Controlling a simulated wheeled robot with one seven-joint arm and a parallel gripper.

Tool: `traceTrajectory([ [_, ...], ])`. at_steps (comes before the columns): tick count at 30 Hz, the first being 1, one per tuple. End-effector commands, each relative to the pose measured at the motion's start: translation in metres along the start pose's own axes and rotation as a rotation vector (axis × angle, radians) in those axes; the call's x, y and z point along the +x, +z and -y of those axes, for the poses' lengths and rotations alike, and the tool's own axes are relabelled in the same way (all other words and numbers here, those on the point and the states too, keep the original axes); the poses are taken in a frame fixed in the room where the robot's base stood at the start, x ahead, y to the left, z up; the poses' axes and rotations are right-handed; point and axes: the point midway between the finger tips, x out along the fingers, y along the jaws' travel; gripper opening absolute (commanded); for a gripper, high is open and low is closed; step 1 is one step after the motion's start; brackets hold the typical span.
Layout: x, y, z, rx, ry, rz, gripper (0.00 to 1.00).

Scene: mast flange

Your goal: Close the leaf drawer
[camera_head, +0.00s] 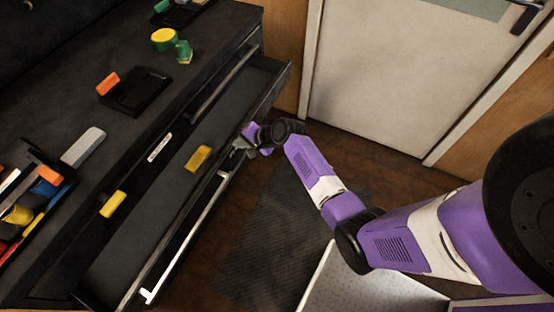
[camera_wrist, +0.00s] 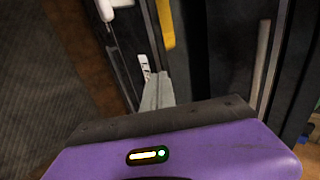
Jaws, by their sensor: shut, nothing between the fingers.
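A long dark drawer (camera_head: 125,262) stands pulled out from the black cabinet in the head view, and I take it to be the leaf drawer. A yellow block (camera_head: 199,158) lies inside it, and its front carries a long pale bar handle (camera_head: 186,238). My gripper (camera_head: 239,150) is at the drawer's front, near the handle's far end. In the wrist view its fingers (camera_wrist: 154,82) are shut and empty, close to a small white label (camera_wrist: 145,66) on the front. I cannot tell whether they touch the front. The yellow block also shows in the wrist view (camera_wrist: 166,22).
The cabinet top (camera_head: 60,110) holds a grey block (camera_head: 83,147), a black stand (camera_head: 136,92), a yellow-green item (camera_head: 164,40) and a tray of coloured items at the left. A pale door (camera_head: 390,80) is behind. A dark mat (camera_head: 270,235) lies on open floor.

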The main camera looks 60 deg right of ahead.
Motion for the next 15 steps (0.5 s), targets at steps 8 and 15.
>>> traceTrajectory([
  [8,0.052,0.0,0.044,-0.001,-0.001,0.0,0.0],
  [15,0.077,0.0,0.067,0.0,0.001,0.0,0.0],
])
